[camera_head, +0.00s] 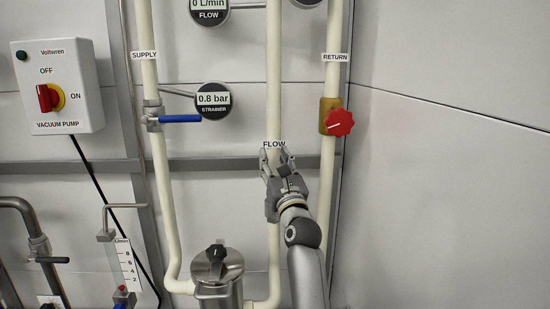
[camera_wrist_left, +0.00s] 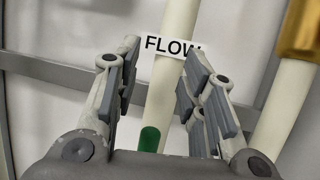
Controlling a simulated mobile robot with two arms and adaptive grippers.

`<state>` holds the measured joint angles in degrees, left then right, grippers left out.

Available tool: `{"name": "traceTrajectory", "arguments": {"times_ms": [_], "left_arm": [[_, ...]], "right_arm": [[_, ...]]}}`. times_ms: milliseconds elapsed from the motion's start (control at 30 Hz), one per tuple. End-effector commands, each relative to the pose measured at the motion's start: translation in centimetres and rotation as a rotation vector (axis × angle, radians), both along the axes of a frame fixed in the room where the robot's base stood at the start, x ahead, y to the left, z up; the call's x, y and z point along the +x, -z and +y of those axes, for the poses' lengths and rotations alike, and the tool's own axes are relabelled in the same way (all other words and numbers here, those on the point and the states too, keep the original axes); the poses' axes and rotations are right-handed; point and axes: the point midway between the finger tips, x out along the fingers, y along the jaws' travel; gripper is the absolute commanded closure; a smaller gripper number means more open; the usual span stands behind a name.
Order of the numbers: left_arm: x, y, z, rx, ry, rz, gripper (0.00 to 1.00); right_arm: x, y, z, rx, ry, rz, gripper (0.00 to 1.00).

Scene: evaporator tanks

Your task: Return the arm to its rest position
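My left gripper (camera_head: 275,155) is in front of the middle cream pipe (camera_head: 274,90), just below the FLOW label (camera_head: 273,144). The pipe (camera_wrist_left: 176,35) and the label (camera_wrist_left: 170,46) show beyond the fingertips. I cannot tell if the fingers touch the pipe. My left arm (camera_head: 308,270) reaches up from the bottom. My right gripper is not in view.
A blue-handled valve (camera_head: 178,119) sits on the SUPPLY pipe (camera_head: 145,80). A red knob (camera_head: 339,122) is on the RETURN pipe (camera_head: 328,185). A steel strainer pot (camera_head: 218,268) stands below left. A vacuum pump box (camera_head: 58,86) hangs at left. The right wall (camera_head: 450,190) is bare.

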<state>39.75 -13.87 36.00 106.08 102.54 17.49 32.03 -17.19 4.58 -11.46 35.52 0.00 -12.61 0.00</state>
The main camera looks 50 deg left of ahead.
Motion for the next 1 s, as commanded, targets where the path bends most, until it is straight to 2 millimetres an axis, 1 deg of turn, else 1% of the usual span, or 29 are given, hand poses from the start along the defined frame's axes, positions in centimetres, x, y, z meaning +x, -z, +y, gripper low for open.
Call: {"name": "traceTrajectory", "arguments": {"times_ms": [100, 233, 867, 1000], "left_arm": [[0.01, -0.76, -0.03, 0.001, 0.001, 0.000, 0.62], [0.05, -1.04, -0.04, 0.000, 0.001, 0.002, 0.62], [0.04, -1.07, -0.04, 0.000, 0.001, 0.002, 0.62], [0.03, -1.06, -0.03, 0.000, 0.001, 0.002, 0.62]], "right_arm": [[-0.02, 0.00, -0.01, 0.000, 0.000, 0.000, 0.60], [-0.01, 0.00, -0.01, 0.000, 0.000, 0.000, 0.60], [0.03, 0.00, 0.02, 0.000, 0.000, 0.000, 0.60], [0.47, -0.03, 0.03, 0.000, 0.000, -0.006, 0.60]]}}
